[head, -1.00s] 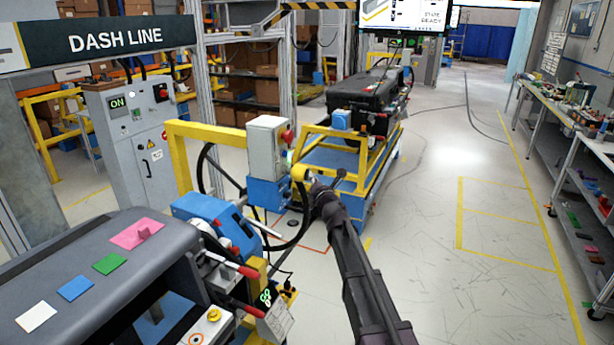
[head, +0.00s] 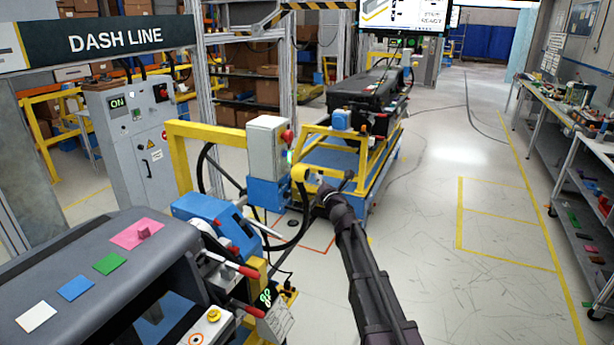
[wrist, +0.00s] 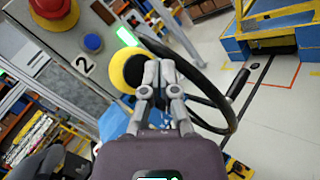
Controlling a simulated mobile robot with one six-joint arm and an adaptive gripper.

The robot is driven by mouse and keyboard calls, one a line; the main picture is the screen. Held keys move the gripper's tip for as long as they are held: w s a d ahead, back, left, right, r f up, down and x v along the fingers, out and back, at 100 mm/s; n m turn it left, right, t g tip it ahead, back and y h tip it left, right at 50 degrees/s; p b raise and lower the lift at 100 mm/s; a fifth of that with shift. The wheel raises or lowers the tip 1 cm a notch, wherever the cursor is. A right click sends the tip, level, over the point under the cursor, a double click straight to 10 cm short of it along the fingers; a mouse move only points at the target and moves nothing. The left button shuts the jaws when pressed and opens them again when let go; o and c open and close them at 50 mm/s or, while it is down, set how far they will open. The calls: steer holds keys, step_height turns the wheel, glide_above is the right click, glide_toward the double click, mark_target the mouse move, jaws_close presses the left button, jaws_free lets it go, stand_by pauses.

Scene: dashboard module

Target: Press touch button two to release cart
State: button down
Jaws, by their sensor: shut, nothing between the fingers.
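A grey control box (head: 268,145) stands on a blue base beside the near cart. The gripper shows small in the head view (head: 324,188).
A black cable loop (wrist: 222,105) hangs right of the fingers. A blue and yellow cart (head: 345,160) bearing a dark dashboard stands behind. A grey dashboard module (head: 90,260) is at front left. The floor to the right is clear up to the workbench.

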steer(key=shift+s+d, duration=0.35)
steer(key=shift+d, duration=0.55)
steer(key=shift+s+d, duration=0.3)
steer(key=shift+d, duration=0.6)
steer(key=s+d+f+m+g+h, duration=0.3)
steer(key=s+d+f+m+h, duration=0.3)
steer(key=d+m, duration=0.4)
steer(key=s+d+f+m+g+h, duration=0.4)
steer(key=s+d+f+m+h, duration=0.2)
steer(key=d+m, duration=0.45)
steer(key=s+f+m+g+y, duration=0.1)
steer(key=s+f+m+g, duration=0.2)
steer(key=s, duration=0.5)
steer(key=s+a+f+m+g+y, duration=0.1)
steer(key=s+f+m+g, duration=0.2)
steer(key=s, duration=0.6)
steer(key=s+a+f+m+g+y, duration=0.1)
steer(key=s+f+m+g, duration=0.2)
steer(key=s+m, duration=0.4)
steer(key=shift+s+a+f+g+y, duration=0.15)
steer(key=shift+s+g+y, duration=0.25)
steer(key=shift+s+g, duration=0.55)
